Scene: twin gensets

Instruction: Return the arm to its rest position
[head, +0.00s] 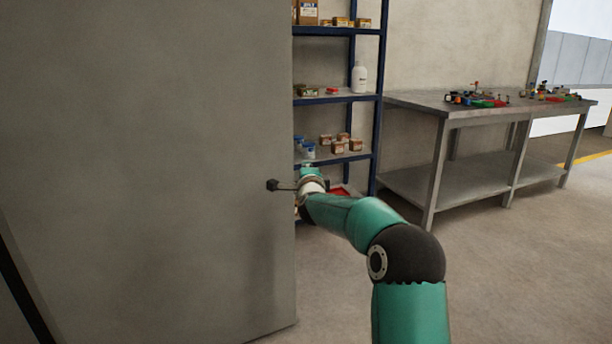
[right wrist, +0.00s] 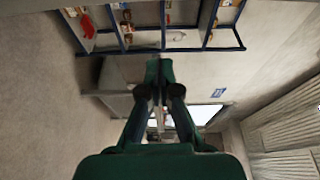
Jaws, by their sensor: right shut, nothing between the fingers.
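My right arm comes in from the bottom right in the head view, teal with a dark elbow joint. It is bent and reaches forward and to the left. My right gripper (head: 309,170) is small there, beside the free edge of a large grey panel (head: 150,150) and in front of the blue shelf rack (head: 376,120). In the right wrist view the teal fingers of my right gripper (right wrist: 159,72) meet at their tips. It is shut with nothing held. My left gripper is not in view.
The grey panel fills the left of the head view, close to my right wrist. The rack holds small boxes and a white bottle (head: 359,77). A metal workbench (head: 420,101) with small colored items stands at the right. Floor in front of the bench is clear.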

